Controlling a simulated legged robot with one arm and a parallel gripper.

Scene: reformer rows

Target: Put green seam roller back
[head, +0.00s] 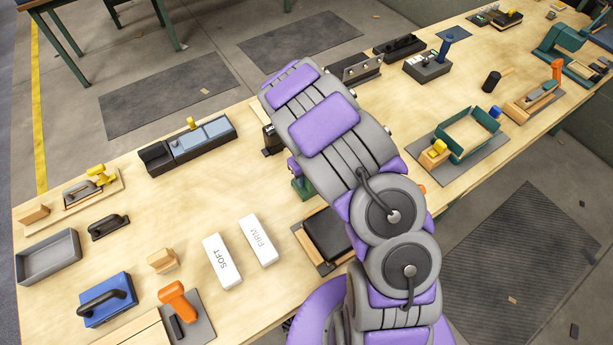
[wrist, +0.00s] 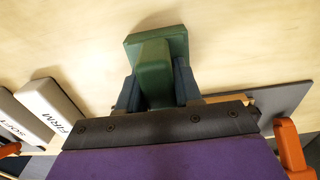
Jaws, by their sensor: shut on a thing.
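A green block-shaped thing (wrist: 153,62), which I take to be the green seam roller, is between the two blue-grey fingers of my gripper (wrist: 156,88) in the wrist view. My gripper is shut on it. Its wider end points away from the wrist over bare wood; whether it touches the bench is unclear. In the head view my arm covers most of the gripper, and a green part (head: 303,188) shows at the arm's left edge. No empty place for the roller can be made out for certain.
On the bench, white blocks marked SOFT (head: 222,261) and FIRM (head: 258,240) lie left of my arm. A dark pad on a board (head: 327,240) is close beside it. A black and grey tray (head: 187,146) stands at the back. A green frame (head: 467,133) is to the right.

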